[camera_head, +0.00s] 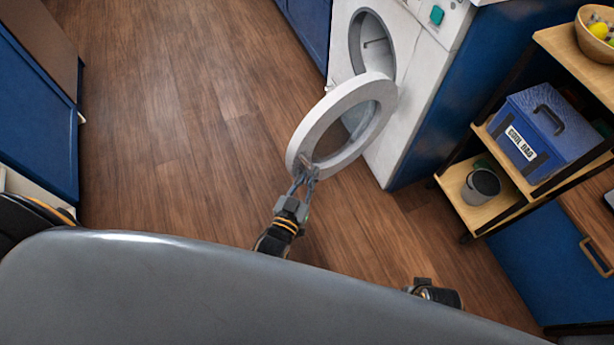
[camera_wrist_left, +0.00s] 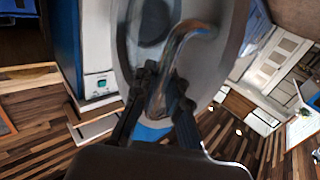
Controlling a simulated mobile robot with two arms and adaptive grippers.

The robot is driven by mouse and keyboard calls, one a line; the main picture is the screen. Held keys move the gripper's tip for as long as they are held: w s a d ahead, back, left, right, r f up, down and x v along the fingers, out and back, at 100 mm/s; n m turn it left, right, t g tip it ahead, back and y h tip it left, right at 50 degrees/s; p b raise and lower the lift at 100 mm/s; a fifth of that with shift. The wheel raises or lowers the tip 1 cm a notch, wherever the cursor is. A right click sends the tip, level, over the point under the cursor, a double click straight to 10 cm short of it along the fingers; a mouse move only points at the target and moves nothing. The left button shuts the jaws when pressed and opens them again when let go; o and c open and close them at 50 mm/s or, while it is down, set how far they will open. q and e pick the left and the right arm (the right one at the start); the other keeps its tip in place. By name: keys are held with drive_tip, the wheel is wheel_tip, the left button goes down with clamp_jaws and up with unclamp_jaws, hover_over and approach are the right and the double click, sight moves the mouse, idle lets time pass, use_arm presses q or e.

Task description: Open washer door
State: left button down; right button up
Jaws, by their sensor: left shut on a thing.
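The white washer (camera_head: 407,75) stands at the top right of the head view, with its round drum opening (camera_head: 373,45) showing. Its round door (camera_head: 306,126), a white ring with a glass middle, is swung well out from the front. My left gripper (camera_head: 306,174) is at the door's free edge, shut on the door handle. In the left wrist view the curved metal handle (camera_wrist_left: 178,62) lies between the two dark fingers (camera_wrist_left: 160,105). My right gripper cannot be made out; only part of my right arm shows at the bottom of the head view.
A wooden shelf cart (camera_head: 510,170) stands right of the washer, holding a blue cool bag (camera_head: 555,125), a grey cup (camera_head: 481,186) and a bowl (camera_head: 594,40). Blue cabinets (camera_head: 38,110) line the left. The wooden floor (camera_head: 190,120) between is clear.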

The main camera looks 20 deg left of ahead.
use_arm(q)
drive_tip(key=shift+s+a+f, duration=0.2)
drive_tip(key=shift+f, duration=0.15)
drive_tip(key=c, duration=1.3)
unclamp_jaws()
drive_tip(key=shift+c, duration=0.2)
drive_tip(key=shift+r, duration=0.2)
drive_tip(key=shift+s+d, duration=0.1)
drive_tip(key=s+a, duration=0.1)
drive_tip(key=s, duration=1)
drive_tip(key=shift+s+a, duration=0.15)
drive_tip(key=shift+s, duration=0.2)
